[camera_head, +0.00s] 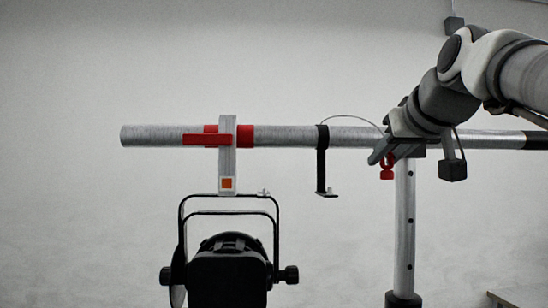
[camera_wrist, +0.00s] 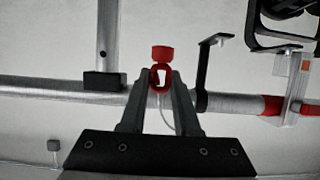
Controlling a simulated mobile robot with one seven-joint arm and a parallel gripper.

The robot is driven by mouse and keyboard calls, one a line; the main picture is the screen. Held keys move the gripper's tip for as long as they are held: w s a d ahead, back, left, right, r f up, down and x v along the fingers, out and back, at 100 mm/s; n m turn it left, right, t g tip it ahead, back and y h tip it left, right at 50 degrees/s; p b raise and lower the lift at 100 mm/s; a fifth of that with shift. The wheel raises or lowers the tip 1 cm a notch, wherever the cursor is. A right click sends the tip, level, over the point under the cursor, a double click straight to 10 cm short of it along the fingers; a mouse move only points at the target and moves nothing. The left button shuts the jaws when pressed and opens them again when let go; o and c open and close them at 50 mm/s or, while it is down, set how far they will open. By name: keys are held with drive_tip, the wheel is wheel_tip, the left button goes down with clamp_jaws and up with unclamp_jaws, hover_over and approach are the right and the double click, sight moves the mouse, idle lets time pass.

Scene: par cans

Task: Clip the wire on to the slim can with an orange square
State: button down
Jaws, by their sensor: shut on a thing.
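The black can (camera_head: 228,265) with an orange square (camera_head: 228,183) on its clamp hangs under the horizontal pipe at left in the head view. Red parts of the clamp grip the pipe. In the wrist view, part of its black yoke (camera_wrist: 262,38) shows at top right. My gripper (camera_head: 383,158) is by the pipe, to the right of the can. In the wrist view my gripper (camera_wrist: 160,82) is shut on the red clip (camera_wrist: 161,76) of the wire. The thin grey wire (camera_head: 352,118) arcs from the clip side to a black band on the pipe.
A black hanging bracket (camera_head: 321,165) is on the pipe between the can and my gripper. A metal upright (camera_head: 404,230) stands under the pipe, close to my gripper. The pipe (camera_head: 285,136) runs across the view. Space below it, between bracket and upright, looks clear.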

drive_tip(key=shift+w+a+f+p, duration=0.1)
drive_tip(key=shift+w+a+p, duration=0.5)
drive_tip(key=shift+a, duration=2.85)
drive_tip(key=shift+w+a+f+p, duration=0.15)
drive_tip(key=shift+w+a, duration=0.95)
drive_tip(key=shift+a, duration=2.4)
drive_tip(key=shift+w+a+r+p, duration=0.1)
drive_tip(key=shift+w+a+p, duration=0.5)
drive_tip(key=shift+a, duration=2.85)
drive_tip(key=shift+w, duration=0.25)
